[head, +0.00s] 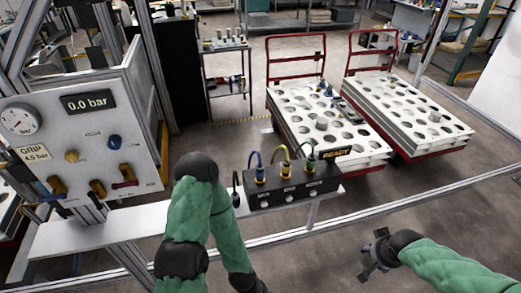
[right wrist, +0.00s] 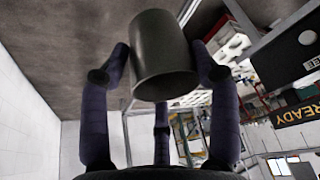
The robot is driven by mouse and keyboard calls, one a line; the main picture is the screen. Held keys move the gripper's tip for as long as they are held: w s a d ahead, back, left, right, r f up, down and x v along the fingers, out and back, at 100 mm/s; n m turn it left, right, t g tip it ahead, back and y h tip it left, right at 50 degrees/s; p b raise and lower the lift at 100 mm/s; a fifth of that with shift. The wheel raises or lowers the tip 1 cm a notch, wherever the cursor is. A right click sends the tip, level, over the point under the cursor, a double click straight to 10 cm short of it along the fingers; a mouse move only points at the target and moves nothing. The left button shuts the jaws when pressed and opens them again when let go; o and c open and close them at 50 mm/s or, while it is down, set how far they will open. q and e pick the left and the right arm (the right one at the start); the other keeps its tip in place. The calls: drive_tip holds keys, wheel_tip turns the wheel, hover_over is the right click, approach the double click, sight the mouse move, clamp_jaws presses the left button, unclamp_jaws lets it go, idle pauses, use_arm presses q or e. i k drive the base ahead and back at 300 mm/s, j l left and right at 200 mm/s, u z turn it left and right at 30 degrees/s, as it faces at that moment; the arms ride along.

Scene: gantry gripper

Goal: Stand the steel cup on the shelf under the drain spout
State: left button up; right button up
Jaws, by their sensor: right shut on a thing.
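The steel cup (right wrist: 165,55), a plain dark grey cylinder, is between the fingers of my right gripper (right wrist: 162,70), which is shut on it. In the head view my right gripper (head: 376,252) is at the lower right, over the floor and in front of the rail, well away from the shelf. The cup is hard to make out there. The long grey shelf (head: 110,225) runs below the gauge panel (head: 90,130). A small dark outlet, perhaps the drain spout (head: 62,209), shows under the panel's lower edge. My left gripper is out of view.
My left arm (head: 192,225) crosses in front of the shelf. A black connector box (head: 290,188) with blue, yellow and green cables stands at the shelf's right end. A metal rail (head: 420,207) runs along the right. Two white-topped carts (head: 315,120) stand beyond it.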

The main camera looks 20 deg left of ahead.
sight(53, 242)
drive_tip(key=k+j, duration=0.1)
drive_tip(key=j, duration=0.3)
drive_tip(key=k+j, duration=0.15)
drive_tip(key=j, duration=0.2)
drive_tip(key=k+j, duration=0.1)
drive_tip(key=j, duration=0.3)
drive_tip(key=k+j, duration=0.15)
drive_tip(key=j, duration=0.25)
drive_tip(key=k+j, duration=0.1)
drive_tip(key=j, duration=0.25)
drive_tip(key=k+j, duration=0.1)
drive_tip(key=j, duration=0.3)
